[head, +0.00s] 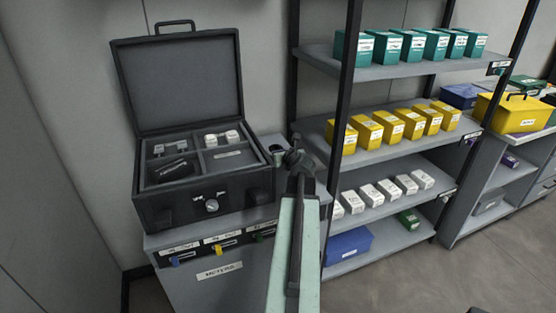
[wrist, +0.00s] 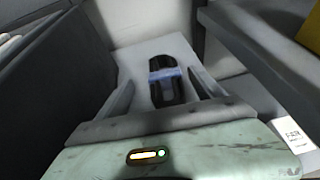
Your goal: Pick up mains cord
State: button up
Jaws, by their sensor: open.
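The mains cord (wrist: 162,82) appears in the wrist view as a dark coiled bundle with a pale blue band around its middle. It lies on a light grey surface, the top of the meters cabinet (head: 219,270). My gripper (wrist: 160,78) is open, with one finger to each side of the cord in the picture. I cannot tell how far above it the fingers are. In the head view my gripper (head: 295,158) is over the cabinet's back right corner, beside the open case, and the cord cannot be made out clearly there.
The open black case (head: 205,205) stands close on the left; its dark side (wrist: 62,75) fills the left of the wrist view. A shelf rack (head: 345,110) with teal, yellow and white boxes stands close on the right. A wall is behind.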

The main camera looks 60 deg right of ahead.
jog(key=x, duration=0.1)
jog(key=b+x, duration=0.1)
jog(key=x, duration=0.1)
jog(key=b+x, duration=0.1)
jog(key=x, duration=0.1)
jog(key=shift+s+d+f, duration=0.2)
jog(key=shift+s+f, duration=0.05)
jog(key=shift+f, duration=0.05)
jog(key=shift+w+d, duration=0.1)
jog(key=shift+w, duration=0.05)
jog(key=shift+r, duration=0.1)
jog(key=shift+c, duration=0.4)
jog(key=c, duration=1.6)
